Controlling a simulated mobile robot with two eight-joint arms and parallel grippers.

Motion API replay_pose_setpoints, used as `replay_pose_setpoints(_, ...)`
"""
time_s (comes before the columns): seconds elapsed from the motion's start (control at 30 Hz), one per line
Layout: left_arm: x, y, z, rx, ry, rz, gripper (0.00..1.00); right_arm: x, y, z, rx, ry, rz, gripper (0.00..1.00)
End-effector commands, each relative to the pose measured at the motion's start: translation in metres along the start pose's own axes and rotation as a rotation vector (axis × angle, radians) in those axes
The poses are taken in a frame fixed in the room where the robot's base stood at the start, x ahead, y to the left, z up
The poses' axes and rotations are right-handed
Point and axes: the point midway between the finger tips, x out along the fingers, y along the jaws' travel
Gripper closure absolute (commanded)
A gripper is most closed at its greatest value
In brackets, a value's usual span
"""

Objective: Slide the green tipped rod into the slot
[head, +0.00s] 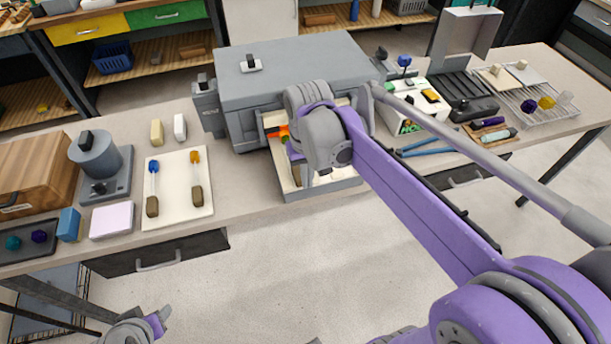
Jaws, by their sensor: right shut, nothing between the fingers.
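I cannot make out a green tipped rod for certain. A pale board (177,217) at the left holds two rods lying on it, a blue tipped rod (153,190) and an orange tipped rod (196,180), each with a brown end. My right gripper (304,176) is shut and empty, low over the open drawer (327,189) of a grey box; my purple wrist hides much of it. No slot can be clearly told. My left gripper (150,325) is at the bottom left, partly cut off, away from the table.
The large grey box (295,75) stands mid-table behind the drawer. A grey stand (97,165), a wooden box (30,170) and small blocks fill the left. A white case (402,115), a dark tray (463,97) and a wire rack (548,110) crowd the right.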

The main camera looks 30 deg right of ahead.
Motion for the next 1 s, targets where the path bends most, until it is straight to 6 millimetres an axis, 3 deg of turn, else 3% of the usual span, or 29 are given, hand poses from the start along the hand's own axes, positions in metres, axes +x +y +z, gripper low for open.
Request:
replay_pose_setpoints(0.37,0.006,0.000,0.007,0.000,-0.007,0.000,0.50,0.082,0.000,0.000,-0.001,0.001,0.000,1.00)
replay_pose_setpoints(0.6,-0.001,0.000,-0.001,0.000,0.001,0.000,0.50,0.078,0.000,-0.033,0.000,0.003,0.000,1.00)
replay_pose_setpoints(1.0,-0.001,0.000,-0.001,0.000,0.001,0.000,0.50,0.079,0.000,-0.040,-0.001,0.002,0.000,1.00)
